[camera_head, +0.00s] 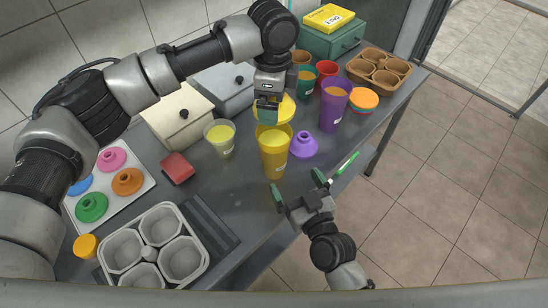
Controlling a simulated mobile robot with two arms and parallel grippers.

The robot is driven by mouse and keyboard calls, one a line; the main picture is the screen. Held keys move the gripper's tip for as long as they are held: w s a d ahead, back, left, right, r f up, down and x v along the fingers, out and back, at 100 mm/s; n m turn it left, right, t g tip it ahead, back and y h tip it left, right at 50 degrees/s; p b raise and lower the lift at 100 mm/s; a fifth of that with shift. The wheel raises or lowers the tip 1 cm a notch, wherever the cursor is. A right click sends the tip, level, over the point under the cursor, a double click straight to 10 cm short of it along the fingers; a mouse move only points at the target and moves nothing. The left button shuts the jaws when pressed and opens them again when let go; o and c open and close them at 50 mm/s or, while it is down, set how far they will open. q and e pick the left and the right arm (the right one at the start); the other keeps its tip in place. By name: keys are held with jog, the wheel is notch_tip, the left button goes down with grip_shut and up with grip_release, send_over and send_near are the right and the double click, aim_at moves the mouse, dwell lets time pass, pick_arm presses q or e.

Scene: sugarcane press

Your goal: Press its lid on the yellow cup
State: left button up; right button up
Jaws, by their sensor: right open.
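The yellow cup (274,155) stands upright near the table's front edge. A round yellow piece, apparently its lid (286,108), shows just above and behind the cup's rim, partly hidden by my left gripper. My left gripper (267,115) points down above the cup, beside the yellow piece. Whether its fingers are shut on that piece is unclear. My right gripper (296,183) is open and empty, low in front of the cup near the table edge, apart from the cup.
A purple lid (303,146) lies right of the cup, and a tall purple cup (334,106) stands behind it. A clear cup with yellow liquid (220,139) and a red block (177,168) are left. A grey cup carrier (203,258) and a lid tray (141,188) stand at the front left.

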aim_at(280, 155)
jog(key=shift+w, duration=0.1)
dwell(0.3)
jog(key=x, duration=1.2)
jog(key=shift+d+r, duration=0.1)
jog(key=shift+r, duration=0.05)
jog(key=c, duration=1.2)
pick_arm(q)
jog(key=shift+f, duration=2.45)
pick_arm(e)
jog(key=shift+o, duration=0.2)
